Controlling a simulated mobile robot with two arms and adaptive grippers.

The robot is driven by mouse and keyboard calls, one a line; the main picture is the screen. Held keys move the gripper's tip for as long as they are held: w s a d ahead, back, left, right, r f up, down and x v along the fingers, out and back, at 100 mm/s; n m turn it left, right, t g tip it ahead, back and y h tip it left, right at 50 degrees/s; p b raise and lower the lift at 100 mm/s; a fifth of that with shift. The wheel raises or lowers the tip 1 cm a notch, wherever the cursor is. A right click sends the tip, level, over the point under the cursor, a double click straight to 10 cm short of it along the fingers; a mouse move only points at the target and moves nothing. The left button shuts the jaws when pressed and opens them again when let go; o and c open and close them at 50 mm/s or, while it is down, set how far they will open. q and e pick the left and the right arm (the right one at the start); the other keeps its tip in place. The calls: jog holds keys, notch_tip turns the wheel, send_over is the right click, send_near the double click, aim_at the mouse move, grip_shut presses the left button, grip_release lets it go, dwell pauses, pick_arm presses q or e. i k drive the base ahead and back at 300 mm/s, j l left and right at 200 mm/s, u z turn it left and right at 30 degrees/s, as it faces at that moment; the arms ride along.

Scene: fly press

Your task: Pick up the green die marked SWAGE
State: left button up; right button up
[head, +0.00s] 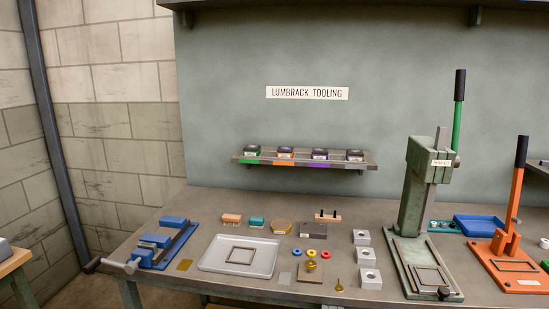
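Several dark dies stand in a row on a wall shelf (305,164) above the bench. The leftmost die (252,150) is dark on top and sits behind a green strip on the shelf edge. To its right are a die behind an orange strip (285,151), one behind a purple strip (320,153) and one at the grey right end (355,155). Any small markings on them are too small to read, so I cannot make out SWAGE. Neither of my grippers is in view.
The bench (205,210) holds a blue vise (165,240), a white tray (240,256), small blocks and rings. A green fly press (415,190) stands right of the shelf; an orange press (510,240) is farther right.

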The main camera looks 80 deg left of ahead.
aim_at(255, 150)
jog(key=u, duration=2.55)
